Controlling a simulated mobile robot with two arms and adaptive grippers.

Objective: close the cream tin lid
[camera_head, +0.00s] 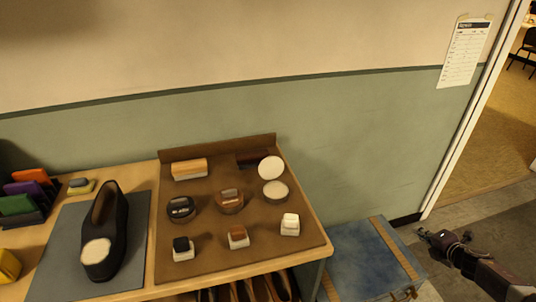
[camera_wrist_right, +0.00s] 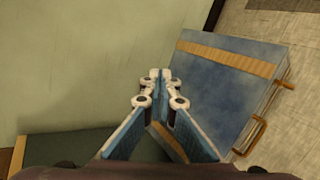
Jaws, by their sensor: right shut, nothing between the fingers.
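The cream tin (camera_head: 275,192) stands at the right back of the brown board on the bench. Its round pale lid (camera_head: 270,168) stands open, tilted up at the tin's back edge. My right gripper (camera_head: 428,236) is well to the right of the tin, past the bench end near the doorway. In the wrist view my right gripper (camera_wrist_right: 160,78) is shut and empty, with its fingertips together. The tin does not show in the wrist view. My left gripper is in neither view.
A blue case with tan straps (camera_head: 362,262) stands beside the bench's right end; it also fills much of the wrist view (camera_wrist_right: 215,85). Two dark tins (camera_head: 181,208) (camera_head: 230,201), several small brushes and a larger brush (camera_head: 189,169) share the board. A black shoe (camera_head: 104,230) lies on a grey mat.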

